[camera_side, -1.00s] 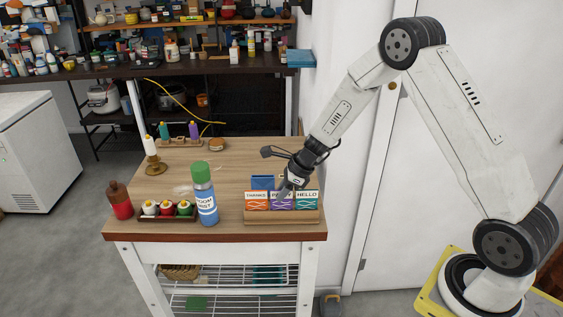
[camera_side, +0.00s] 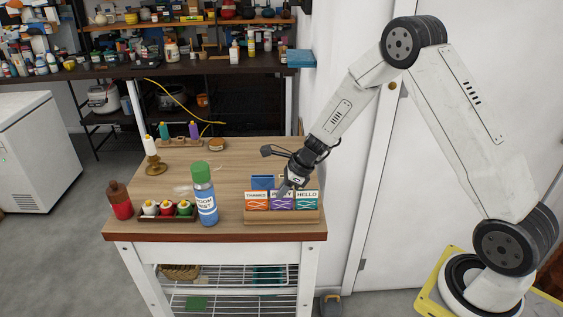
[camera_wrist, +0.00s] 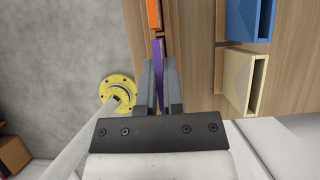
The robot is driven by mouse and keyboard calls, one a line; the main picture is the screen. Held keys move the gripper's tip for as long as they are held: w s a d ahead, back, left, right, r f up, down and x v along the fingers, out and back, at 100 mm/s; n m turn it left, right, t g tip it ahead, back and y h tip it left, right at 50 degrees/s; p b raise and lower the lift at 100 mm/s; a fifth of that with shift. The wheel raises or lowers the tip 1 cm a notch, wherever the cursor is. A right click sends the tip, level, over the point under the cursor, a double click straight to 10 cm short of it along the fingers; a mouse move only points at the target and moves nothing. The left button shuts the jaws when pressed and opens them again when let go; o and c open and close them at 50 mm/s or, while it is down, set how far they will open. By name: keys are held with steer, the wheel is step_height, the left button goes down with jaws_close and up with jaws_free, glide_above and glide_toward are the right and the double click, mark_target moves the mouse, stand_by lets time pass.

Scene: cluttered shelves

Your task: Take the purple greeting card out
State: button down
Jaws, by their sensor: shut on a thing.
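The purple greeting card (camera_side: 282,203) stands in the middle of a row in a wooden card holder (camera_side: 283,218), between an orange THANKS card (camera_side: 257,202) and a green HELLO card (camera_side: 307,202). My gripper (camera_side: 284,188) reaches down from the upper right and covers part of the purple card's top lettering. In the wrist view my gripper (camera_wrist: 158,82) is shut on the purple card (camera_wrist: 158,55), seen edge-on between the fingers. The orange card (camera_wrist: 154,14) is just above it there. The card is still in the row.
A blue box (camera_side: 262,182) stands behind the cards; a blue holder (camera_wrist: 248,20) and a cream holder (camera_wrist: 242,82) are at the wrist view's right. A room mist spray can (camera_side: 205,197) stands left of the cards. The white wall is close on the right.

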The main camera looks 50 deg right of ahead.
steer(key=shift+r, duration=0.25)
steer(key=shift+r, duration=3.1)
